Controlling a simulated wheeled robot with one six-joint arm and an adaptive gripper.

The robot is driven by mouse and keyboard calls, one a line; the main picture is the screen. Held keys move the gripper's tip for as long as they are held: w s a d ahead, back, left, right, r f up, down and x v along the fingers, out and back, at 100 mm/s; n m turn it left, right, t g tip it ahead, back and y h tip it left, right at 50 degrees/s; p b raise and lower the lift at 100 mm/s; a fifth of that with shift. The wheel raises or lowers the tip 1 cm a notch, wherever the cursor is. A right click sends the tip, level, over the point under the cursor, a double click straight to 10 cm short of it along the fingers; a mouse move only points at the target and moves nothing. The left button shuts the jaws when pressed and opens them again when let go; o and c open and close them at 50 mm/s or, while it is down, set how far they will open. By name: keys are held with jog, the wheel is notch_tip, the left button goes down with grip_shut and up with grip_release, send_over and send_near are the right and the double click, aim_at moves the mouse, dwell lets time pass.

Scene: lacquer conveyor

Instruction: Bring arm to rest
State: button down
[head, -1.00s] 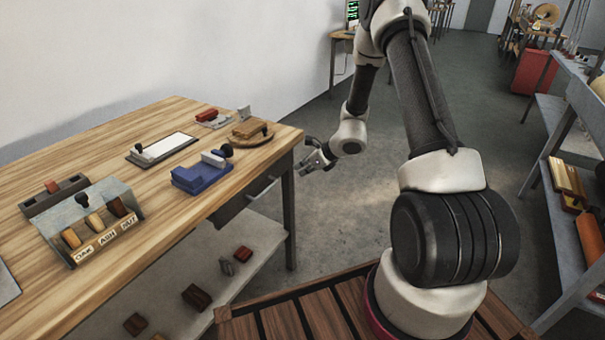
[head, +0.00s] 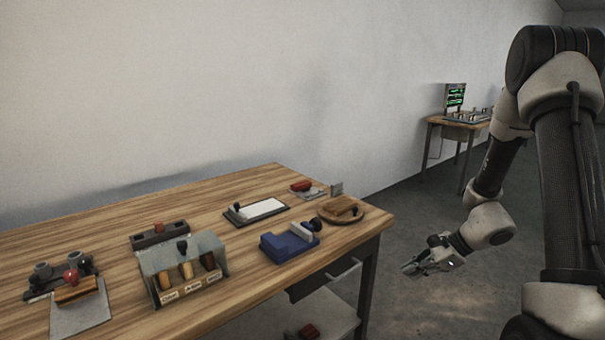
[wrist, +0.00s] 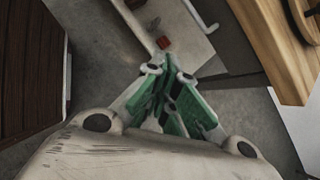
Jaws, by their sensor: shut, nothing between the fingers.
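My gripper (head: 412,268) hangs in the open air to the right of the workbench (head: 230,208), below the level of its top. The arm is bent at the elbow, with the gripper pointing left and down in the head view. In the wrist view my gripper (wrist: 172,72) shows its green-padded fingers drawn together with nothing held. It touches neither the bench nor anything on it.
The bench carries a labelled holder (head: 180,265) with several wooden pieces, a blue block fixture (head: 288,243), a white plate (head: 257,210) and a round wooden board (head: 341,211). A small table with a screen (head: 455,96) stands behind.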

jog(key=s+d+r+n+h, duration=0.2)
jog(key=s+r+n+h, duration=0.1)
jog(key=s+r+n, duration=0.7)
jog(key=s+d+r+n+h, duration=0.2)
jog(key=s+r+n+h, duration=0.2)
jog(key=s+r+n, duration=0.6)
jog(key=shift+s+d+r+t, duration=0.35)
jog(key=shift+s+r, duration=1.65)
jog(key=shift+r, duration=2.4)
jog(key=shift+a, duration=0.1)
